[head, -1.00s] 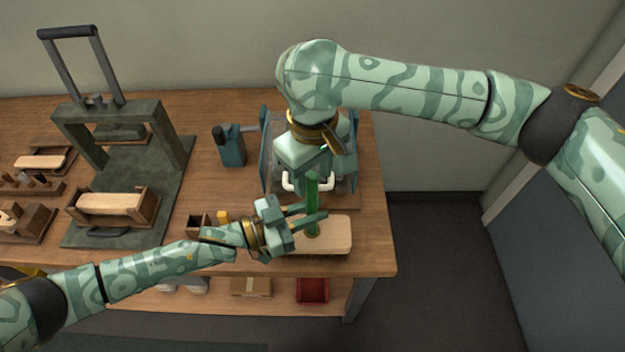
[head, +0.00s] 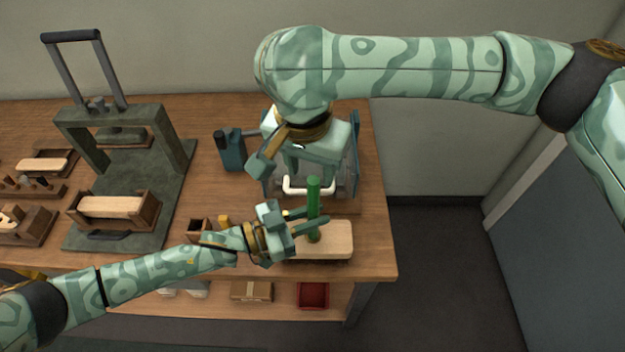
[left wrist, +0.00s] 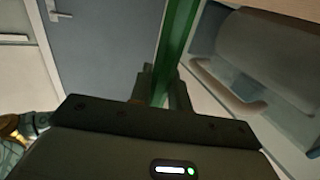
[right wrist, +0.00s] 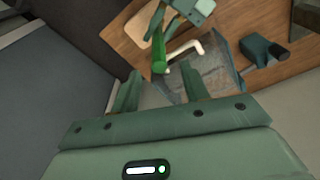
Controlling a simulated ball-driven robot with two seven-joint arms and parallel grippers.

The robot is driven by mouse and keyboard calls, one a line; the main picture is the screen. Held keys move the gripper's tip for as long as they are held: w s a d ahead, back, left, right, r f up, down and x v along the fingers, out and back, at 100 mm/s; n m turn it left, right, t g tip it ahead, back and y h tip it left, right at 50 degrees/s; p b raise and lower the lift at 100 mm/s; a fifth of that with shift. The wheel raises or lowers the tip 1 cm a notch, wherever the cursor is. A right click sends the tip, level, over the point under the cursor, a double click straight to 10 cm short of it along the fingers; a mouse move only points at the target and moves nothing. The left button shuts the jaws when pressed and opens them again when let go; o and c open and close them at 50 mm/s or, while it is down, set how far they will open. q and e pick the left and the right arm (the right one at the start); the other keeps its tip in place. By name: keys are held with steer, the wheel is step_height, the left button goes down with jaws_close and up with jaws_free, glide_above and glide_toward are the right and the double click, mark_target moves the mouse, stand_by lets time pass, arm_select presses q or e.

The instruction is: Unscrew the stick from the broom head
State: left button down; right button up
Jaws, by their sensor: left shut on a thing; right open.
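The green stick (head: 313,190) stands upright on the pale wooden broom head (head: 338,240), which lies near the table's front right edge. My left gripper (head: 311,223) is shut on the stick's lower part, just above the broom head. In the left wrist view the stick (left wrist: 178,42) passes between the fingers. My right gripper (right wrist: 160,88) is open and empty, above and behind the stick's top. In the right wrist view the stick (right wrist: 159,55) lies beyond the fingertips, apart from them, with part of the broom head (right wrist: 142,28) behind it. I cannot tell whether the thread is loose.
Behind the stick stands a blue-grey device with a white U-shaped handle (head: 308,189). A blue container (head: 231,150) stands to its left. A press frame (head: 125,150) and wooden trays fill the table's left side. Small boxes (head: 198,230) sit near my left gripper.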

mark_target(313, 192)
steer(key=f, duration=0.5)
steer(key=w+f, duration=0.1)
steer(key=f, duration=0.2)
steer(key=shift+w+d+f, duration=0.1)
steer(key=shift+d+f, duration=0.2)
steer(key=shift+c, duration=0.4)
jaws_close()
steer(key=n, duration=0.4)
steer(key=shift+y, duration=0.4)
arm_select(q)
steer(key=shift+d, duration=0.1)
arm_select(e)
steer(key=shift+a+r, duration=0.1)
jaws_free()
